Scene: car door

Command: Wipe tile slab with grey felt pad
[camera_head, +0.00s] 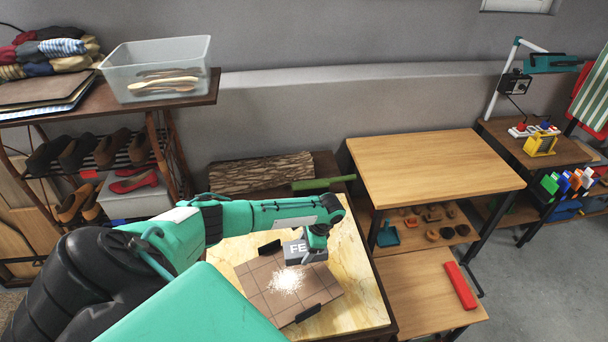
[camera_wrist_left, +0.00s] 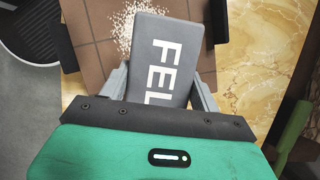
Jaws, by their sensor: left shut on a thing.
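The tile slab (camera_head: 262,289) is brown with a grid of lines and lies on a yellow marbled tabletop (camera_head: 357,280). A patch of white grains (camera_head: 287,281) lies on the slab; it also shows at the top of the left wrist view (camera_wrist_left: 125,25). My left gripper (camera_head: 310,246) is shut on the grey felt pad (camera_head: 296,252), which has white letters. In the left wrist view the pad (camera_wrist_left: 178,35) sits between the two fingers, its far end beside the grains. Whether the pad touches the slab, I cannot tell. My right gripper is not in view.
Black clips (camera_head: 308,314) hold the slab's edges. A log (camera_head: 262,172) and a green bar (camera_head: 322,183) lie behind the marbled top. A bare wooden table (camera_head: 430,170) stands to the right, with a red bar (camera_head: 460,285) on a lower surface. Shelves with shoes stand left.

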